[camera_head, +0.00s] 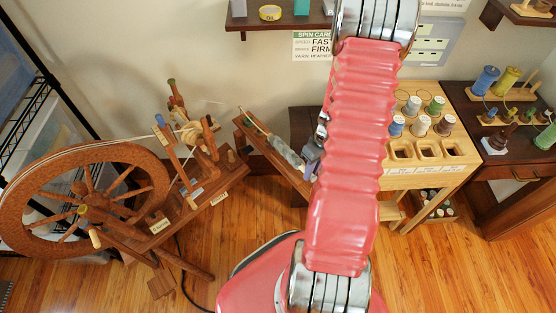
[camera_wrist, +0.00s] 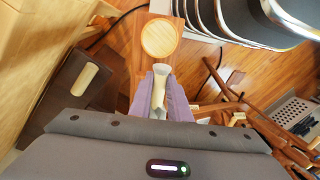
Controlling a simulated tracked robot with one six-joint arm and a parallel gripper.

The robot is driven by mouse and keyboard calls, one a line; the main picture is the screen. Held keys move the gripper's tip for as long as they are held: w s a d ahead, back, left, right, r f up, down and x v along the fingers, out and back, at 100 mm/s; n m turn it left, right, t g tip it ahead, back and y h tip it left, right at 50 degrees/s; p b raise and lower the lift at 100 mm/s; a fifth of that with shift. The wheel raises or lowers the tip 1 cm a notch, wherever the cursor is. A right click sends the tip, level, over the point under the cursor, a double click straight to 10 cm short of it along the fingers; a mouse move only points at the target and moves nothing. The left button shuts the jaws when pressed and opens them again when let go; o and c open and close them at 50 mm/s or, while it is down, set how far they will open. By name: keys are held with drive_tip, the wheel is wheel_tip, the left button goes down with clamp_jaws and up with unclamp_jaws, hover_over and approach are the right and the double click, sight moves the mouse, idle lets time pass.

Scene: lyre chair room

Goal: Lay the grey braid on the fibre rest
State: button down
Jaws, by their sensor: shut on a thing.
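In the head view my gripper (camera_head: 312,153) shows beside the red arm, its lilac fingers shut on one end of the grey braid (camera_head: 287,152). The braid slants down to the right over the long wooden fibre rest (camera_head: 254,139). I cannot tell whether it touches the rest or hangs just above it. In the wrist view my gripper's lilac fingers (camera_wrist: 160,98) close around a pale roll, which looks like the braid (camera_wrist: 161,72). Most of it is hidden by the fingers, and the arm hides the right part of the rest in the head view.
A spinning wheel (camera_head: 88,170) stands left of the rest. A pale wooden rack (camera_head: 424,152) with several spools is to the right, beside a dark table (camera_head: 515,160) with more spools. A round wooden disc (camera_wrist: 160,38) lies ahead in the wrist view.

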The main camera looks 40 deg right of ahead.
drive_tip(key=shift+f, duration=0.15)
drive_tip(key=shift+f, duration=0.25)
idle(0.3)
drive_tip(key=c, duration=1.6)
unclamp_jaws()
drive_tip(key=shift+r, duration=0.1)
drive_tip(key=d+r, duration=0.1)
drive_tip(key=r, duration=0.8)
drive_tip(key=d+r, duration=0.1)
drive_tip(key=r, duration=0.3)
drive_tip(key=shift+s+d+r, duration=0.15)
drive_tip(key=shift+d, duration=0.2)
